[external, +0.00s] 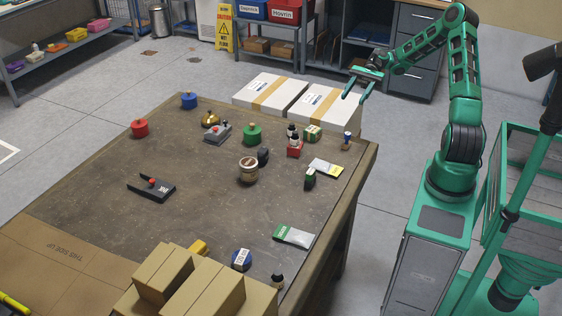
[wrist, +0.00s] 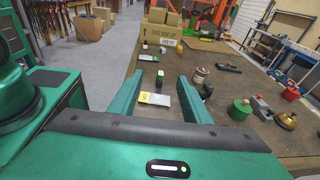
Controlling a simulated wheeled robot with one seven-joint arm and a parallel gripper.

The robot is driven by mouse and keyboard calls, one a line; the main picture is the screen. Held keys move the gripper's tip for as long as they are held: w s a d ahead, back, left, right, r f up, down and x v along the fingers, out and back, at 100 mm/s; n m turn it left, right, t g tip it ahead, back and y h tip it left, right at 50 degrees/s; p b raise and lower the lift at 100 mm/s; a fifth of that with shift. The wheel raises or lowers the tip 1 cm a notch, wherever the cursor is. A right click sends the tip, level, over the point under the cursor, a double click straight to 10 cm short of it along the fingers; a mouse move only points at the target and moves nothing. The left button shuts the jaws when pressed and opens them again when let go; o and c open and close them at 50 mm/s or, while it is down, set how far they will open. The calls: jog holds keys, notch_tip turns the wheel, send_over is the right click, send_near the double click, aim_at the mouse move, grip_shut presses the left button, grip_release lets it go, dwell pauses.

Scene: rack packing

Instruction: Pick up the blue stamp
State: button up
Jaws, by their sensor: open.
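My gripper (external: 356,97) is open and empty, held in the air beyond the table's far right corner. In the wrist view its two green fingers (wrist: 160,78) are spread apart, with the table far below. A small upright item (external: 347,140) with a blue part stands near the table's right corner and may be the blue stamp; it is too small to be sure. I cannot make it out in the wrist view. A blue lidded pot (external: 189,101) with a knob stands at the far left corner.
Cardboard boxes (external: 205,285) fill the front; white boxes (external: 325,106) stand behind the table.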

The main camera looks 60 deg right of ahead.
jog(key=d+r+m+t+y, duration=0.1)
jog(key=d+r+y, duration=0.1)
jog(key=d+r, duration=0.15)
send_near(346, 137)
jog(key=shift+w+a+f, duration=0.1)
jog(key=shift+w+a, duration=0.05)
jog(key=shift+a, duration=0.7)
jog(key=shift+a+f, duration=0.15)
jog(key=shift+a, duration=0.2)
jog(key=a, duration=0.3)
jog(key=w+a, duration=0.1)
jog(key=a, duration=0.6)
jog(key=shift+w, duration=0.2)
grip_shut()
